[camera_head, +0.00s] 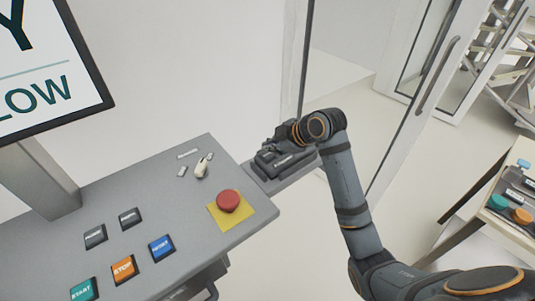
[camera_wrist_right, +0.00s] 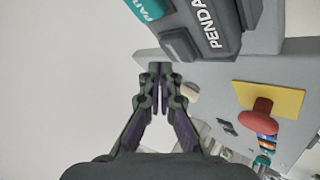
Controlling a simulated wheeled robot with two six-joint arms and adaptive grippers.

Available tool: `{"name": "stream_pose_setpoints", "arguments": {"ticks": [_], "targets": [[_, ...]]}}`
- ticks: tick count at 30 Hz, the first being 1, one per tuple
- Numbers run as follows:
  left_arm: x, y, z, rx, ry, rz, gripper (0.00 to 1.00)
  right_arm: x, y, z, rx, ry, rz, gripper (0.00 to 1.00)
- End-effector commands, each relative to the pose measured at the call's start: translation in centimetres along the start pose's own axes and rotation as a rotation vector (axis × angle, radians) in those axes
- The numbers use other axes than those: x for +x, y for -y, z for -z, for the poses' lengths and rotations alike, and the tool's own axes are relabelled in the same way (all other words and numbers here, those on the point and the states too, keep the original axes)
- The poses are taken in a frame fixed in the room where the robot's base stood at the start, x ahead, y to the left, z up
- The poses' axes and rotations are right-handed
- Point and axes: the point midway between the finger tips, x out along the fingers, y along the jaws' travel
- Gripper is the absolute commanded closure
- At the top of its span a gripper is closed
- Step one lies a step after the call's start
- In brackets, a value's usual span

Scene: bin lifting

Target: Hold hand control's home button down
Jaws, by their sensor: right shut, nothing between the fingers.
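The hand control (camera_head: 287,163) is a dark grey block on a small grey shelf at the right end of the console. In the right wrist view its body (camera_wrist_right: 200,12) fills the top, with white letters reading "PENDA", a teal part with cut-off letters and a dark raised block. I cannot tell which part is the home button. My right gripper (camera_wrist_right: 160,78) is shut and empty, its fingertips just below the hand control in that view. Whether they touch it I cannot tell. In the head view the right gripper (camera_head: 275,143) is small and dark over the hand control. My left gripper is not in view.
The grey console (camera_head: 165,205) carries a red mushroom button (camera_head: 228,201) on a yellow plate, several labelled push buttons and a small cream-coloured switch (camera_head: 202,168). A screen (camera_head: 45,60) stands at the left. A glass door is behind my right arm, and another button panel (camera_head: 520,200) stands at the right.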

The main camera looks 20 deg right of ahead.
Motion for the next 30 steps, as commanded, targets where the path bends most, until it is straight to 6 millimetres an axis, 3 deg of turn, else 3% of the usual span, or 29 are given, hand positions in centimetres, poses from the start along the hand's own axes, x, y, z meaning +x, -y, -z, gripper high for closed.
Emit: {"name": "stream_pose_setpoints", "arguments": {"ticks": [30], "targets": [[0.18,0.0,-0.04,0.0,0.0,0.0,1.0,0.91,0.67,-0.66,0.0,0.0,0.0,1.0]]}}
